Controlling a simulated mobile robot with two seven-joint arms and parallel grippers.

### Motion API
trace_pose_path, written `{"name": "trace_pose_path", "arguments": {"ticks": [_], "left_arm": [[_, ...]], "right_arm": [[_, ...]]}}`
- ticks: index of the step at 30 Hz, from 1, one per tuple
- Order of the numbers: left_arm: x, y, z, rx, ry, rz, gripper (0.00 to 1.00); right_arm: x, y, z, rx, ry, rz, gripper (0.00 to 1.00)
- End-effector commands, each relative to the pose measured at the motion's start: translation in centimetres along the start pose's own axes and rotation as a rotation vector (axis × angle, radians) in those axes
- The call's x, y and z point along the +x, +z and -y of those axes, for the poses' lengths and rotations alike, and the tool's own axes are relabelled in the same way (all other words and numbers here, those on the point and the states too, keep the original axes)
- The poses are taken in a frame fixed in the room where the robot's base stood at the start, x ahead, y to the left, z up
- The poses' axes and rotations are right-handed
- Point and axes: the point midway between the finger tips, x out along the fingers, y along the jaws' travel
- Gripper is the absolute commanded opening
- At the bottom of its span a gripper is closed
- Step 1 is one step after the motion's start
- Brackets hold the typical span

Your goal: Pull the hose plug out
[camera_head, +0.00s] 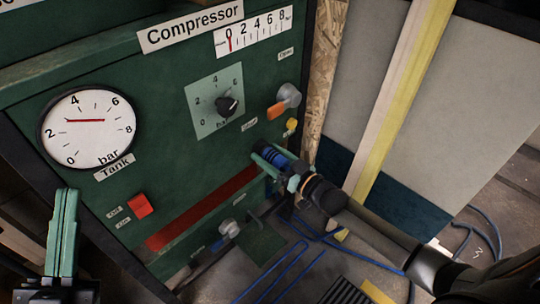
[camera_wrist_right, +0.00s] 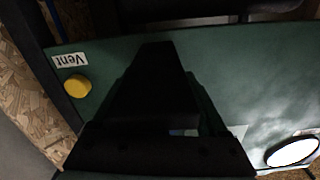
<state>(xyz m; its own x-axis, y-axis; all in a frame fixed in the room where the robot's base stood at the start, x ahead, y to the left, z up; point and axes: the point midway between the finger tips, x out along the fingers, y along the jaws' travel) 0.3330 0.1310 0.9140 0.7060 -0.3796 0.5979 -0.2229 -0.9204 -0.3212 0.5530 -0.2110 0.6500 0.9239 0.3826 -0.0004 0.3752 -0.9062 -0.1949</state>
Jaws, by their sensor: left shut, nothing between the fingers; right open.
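The green compressor panel (camera_head: 180,160) fills the left and middle of the head view. A blue plug-like part (camera_head: 270,153), probably the hose plug, is at the panel's right side. My right gripper (camera_head: 274,164) is open, with its green fingers at this blue part; I cannot tell whether they touch it.
Near the right gripper are a yellow vent knob (camera_head: 292,125) and an orange-handled valve (camera_head: 284,101). A grey tap (camera_head: 230,228) sits lower on the panel. Blue hose (camera_head: 290,268) lies below. A red switch (camera_head: 139,205) and tank gauge (camera_head: 88,128) are at left.

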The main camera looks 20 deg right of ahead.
Motion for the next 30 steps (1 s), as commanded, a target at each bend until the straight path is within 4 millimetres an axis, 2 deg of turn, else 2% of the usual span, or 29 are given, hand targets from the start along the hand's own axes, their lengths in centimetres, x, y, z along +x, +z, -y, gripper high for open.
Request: {"name": "trace_pose_path", "arguments": {"ticks": [6, 26, 30], "left_arm": [[0.02, -0.04, 0.01, 0.001, 0.0, -0.001, 0.0], [0.02, 0.01, -0.01, 0.0, 0.0, 0.0, 0.0], [0.01, 0.01, -0.01, 0.0, 0.0, 0.001, 0.0]], "right_arm": [[0.01, 0.0, 0.01, 0.0, 0.0, 0.0, 0.75], [-0.02, 0.01, 0.01, 0.0, 0.0, 0.0, 0.01], [-0.02, 0.0, 0.01, 0.0, 0.0, 0.0, 0.0]]}}
